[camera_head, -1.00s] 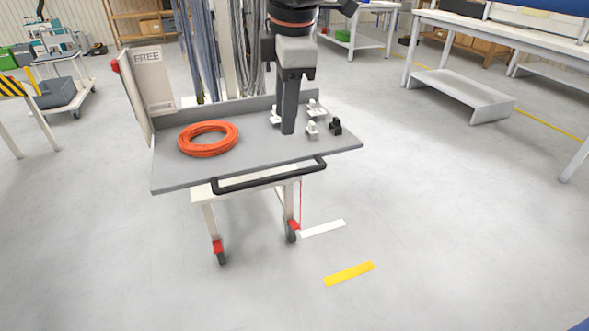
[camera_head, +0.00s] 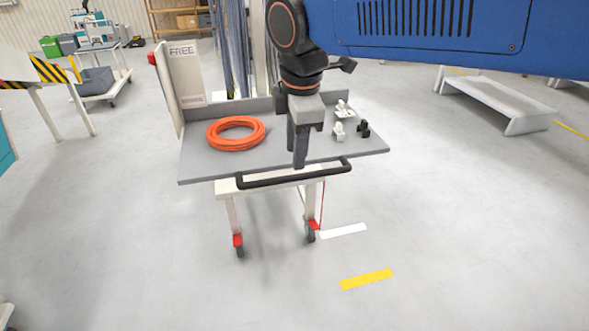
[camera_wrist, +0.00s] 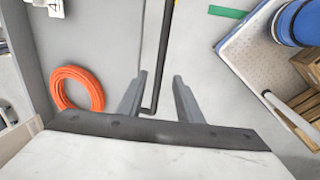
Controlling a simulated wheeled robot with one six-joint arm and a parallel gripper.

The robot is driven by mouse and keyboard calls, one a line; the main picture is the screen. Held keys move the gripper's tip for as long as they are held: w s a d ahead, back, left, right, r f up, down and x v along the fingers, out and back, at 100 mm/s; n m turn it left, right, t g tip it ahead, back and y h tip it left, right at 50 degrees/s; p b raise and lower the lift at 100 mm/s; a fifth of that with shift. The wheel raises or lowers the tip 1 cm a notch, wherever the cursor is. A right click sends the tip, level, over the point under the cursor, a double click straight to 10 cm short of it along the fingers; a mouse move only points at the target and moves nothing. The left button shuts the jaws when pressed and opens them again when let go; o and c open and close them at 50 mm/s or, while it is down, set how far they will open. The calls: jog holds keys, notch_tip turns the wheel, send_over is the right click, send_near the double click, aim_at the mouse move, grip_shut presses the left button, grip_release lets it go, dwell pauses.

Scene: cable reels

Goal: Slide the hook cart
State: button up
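The hook cart has a grey top (camera_head: 225,168), white legs with red-marked casters, and a black bar handle (camera_head: 295,175) along its near edge. A white FREE sign panel (camera_head: 187,75) stands at its left end. My gripper (camera_head: 299,165) points down at the handle, right of its middle. In the wrist view my gripper (camera_wrist: 160,78) is open, its two fingers apart, and the handle (camera_wrist: 166,45) runs through the gap between them in the picture. I cannot tell whether the fingers reach down around it or touch it.
An orange cable coil (camera_head: 236,133) lies on the cart top, with small white and black fittings (camera_head: 339,131) to its right. White (camera_head: 343,231) and yellow (camera_head: 366,279) strips mark clear floor in front. A striped-edge table (camera_head: 40,75) stands left. Hanging cables are behind.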

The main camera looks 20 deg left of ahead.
aim_at(294, 176)
jog(key=f, duration=0.4)
jog(key=w+f, duration=0.1)
jog(key=f, duration=0.1)
jog(key=shift+a+f, duration=0.35)
grip_shut()
